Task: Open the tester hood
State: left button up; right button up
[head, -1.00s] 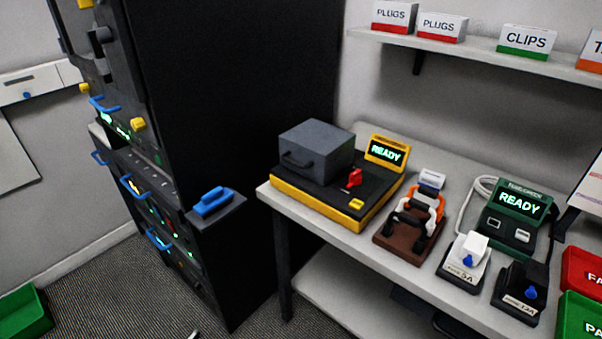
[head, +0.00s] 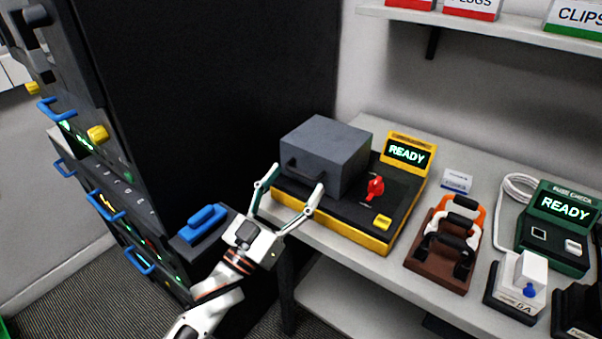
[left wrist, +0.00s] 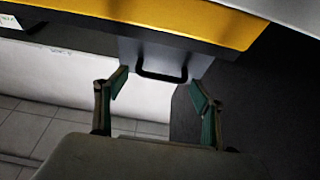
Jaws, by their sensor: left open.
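The tester (head: 340,221) is a yellow-edged unit with a black top, at the left end of the white table. Its grey box-shaped hood (head: 333,141) is down on the left part of the top and has a dark bar handle (head: 305,172) on its front. A red switch (head: 375,188) and a lit READY display (head: 406,154) are to the right of the hood. My left gripper (head: 291,181) is open and empty in front of the hood. In the left wrist view the handle (left wrist: 161,77) is beyond and between the spread fingers, apart from them. My right gripper is out of view.
A tall black rack (head: 215,80) with blue handles stands close on the left. To the right on the table are a brown stand (head: 439,252) with cables, a white 5A block (head: 518,283) and a green checker (head: 556,228). A shelf (head: 480,25) with boxes hangs above.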

aim_at(301, 173)
pick_arm(q)
jog(key=shift+x, duration=1.5)
jog(key=shift+w, duration=0.1)
jog(key=shift+c, duration=0.4)
jog(key=c, duration=1.2)
